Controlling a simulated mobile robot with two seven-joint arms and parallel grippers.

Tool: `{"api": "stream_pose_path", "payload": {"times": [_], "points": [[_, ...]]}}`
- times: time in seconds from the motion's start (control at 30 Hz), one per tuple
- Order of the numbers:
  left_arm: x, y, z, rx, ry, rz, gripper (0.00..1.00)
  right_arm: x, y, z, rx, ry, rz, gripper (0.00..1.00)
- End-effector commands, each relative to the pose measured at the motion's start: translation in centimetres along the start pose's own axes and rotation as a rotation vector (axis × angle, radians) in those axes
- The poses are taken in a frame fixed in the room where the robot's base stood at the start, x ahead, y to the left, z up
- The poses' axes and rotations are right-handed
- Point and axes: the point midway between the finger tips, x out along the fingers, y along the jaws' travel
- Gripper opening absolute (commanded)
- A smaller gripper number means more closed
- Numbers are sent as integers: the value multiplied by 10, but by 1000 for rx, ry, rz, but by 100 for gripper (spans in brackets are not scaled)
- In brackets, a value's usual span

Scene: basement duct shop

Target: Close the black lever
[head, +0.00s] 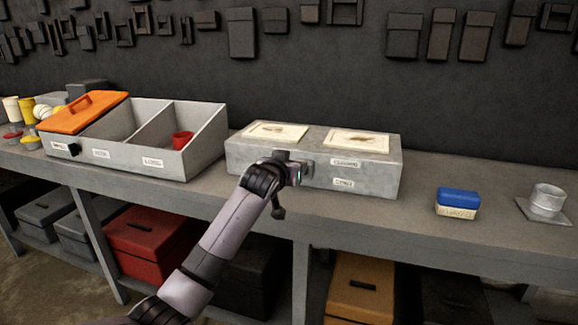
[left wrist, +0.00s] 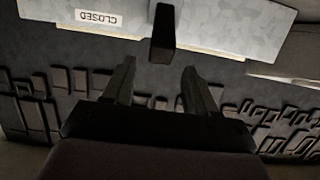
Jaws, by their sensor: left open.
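The black lever (left wrist: 162,35) stands out from the front of a grey box (left wrist: 232,22) in the left wrist view. It lies ahead of and between my fingertips, with no clear contact. A white CLOSED label (left wrist: 97,17) shows upside down beside it. In the head view my left gripper (head: 298,170) is at the front face of the grey box (head: 385,185), left of two small labels (head: 346,163), and hides most of the lever. In the left wrist view the left gripper (left wrist: 160,88) has its two fingers spread and holds nothing. My right gripper is out of view.
A grey divided bin (head: 205,150) with an orange lid (head: 85,112) and a red cup (head: 182,140) stands left. A blue and cream block (head: 458,203) and a metal cup (head: 546,200) are on the bench's right. Bench (head: 420,225) is clear between box and block.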

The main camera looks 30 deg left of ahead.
Motion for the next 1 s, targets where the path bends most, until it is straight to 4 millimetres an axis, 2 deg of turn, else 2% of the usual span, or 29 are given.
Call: {"api": "stream_pose_path", "payload": {"times": [0.2,0.47,0.6,0.63,0.67,0.77,0.87,1.0], "points": [[-8,0,0,0,0,0,57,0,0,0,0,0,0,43],[-8,0,0,0,0,-1,57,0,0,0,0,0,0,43],[-9,2,10,8,-8,6,12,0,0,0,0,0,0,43],[-9,4,16,14,-14,10,2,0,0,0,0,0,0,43],[-10,6,25,21,-20,16,0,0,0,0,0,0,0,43],[-17,16,64,52,-50,44,0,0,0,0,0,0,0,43],[-32,28,115,90,-88,86,0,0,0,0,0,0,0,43],[-61,44,185,135,-140,147,0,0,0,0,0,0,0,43]]}}
